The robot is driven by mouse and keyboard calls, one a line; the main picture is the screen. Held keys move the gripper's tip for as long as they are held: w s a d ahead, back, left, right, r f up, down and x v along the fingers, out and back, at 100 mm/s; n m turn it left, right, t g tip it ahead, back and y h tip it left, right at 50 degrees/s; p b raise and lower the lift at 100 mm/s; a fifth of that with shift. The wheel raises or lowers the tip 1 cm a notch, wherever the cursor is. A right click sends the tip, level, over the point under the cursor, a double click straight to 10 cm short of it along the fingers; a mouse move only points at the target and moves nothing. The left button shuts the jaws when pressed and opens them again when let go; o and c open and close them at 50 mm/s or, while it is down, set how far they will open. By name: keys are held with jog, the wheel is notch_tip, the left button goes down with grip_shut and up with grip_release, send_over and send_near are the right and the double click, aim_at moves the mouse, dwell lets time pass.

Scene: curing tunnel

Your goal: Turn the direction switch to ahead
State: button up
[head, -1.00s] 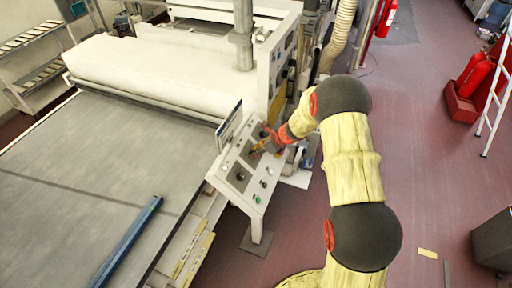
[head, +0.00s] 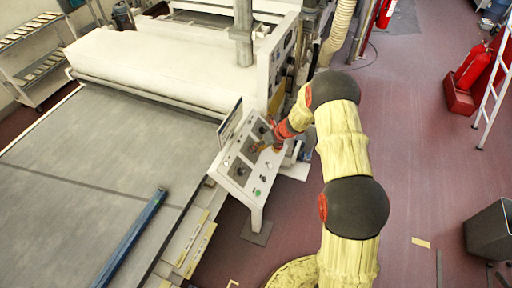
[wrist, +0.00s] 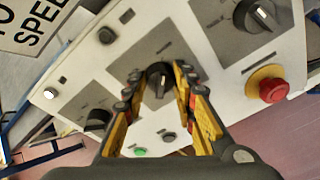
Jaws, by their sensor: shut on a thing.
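The control panel (head: 232,174) is a tilted white console beside the conveyor. In the wrist view, a black rotary switch (wrist: 160,72) with a pale pointer line sits on a grey plate in the panel's middle. My gripper (wrist: 160,84) has its yellow fingers on both sides of this switch and is shut on it. In the head view my gripper (head: 263,146) is at the panel and hides part of it. The lettering around the switch is too small to read, so I cannot tell its marked position.
Another rotary switch (wrist: 253,17) and a red mushroom button (wrist: 271,89) on a yellow base are to the right. A third dark knob (wrist: 98,118) is to the left. A green button (wrist: 141,152) is near the lower edge. Open floor (head: 425,150) lies right of my arm.

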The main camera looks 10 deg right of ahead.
jog(key=o, duration=1.2)
jog(key=shift+c, duration=0.2)
jog(key=v, duration=1.2)
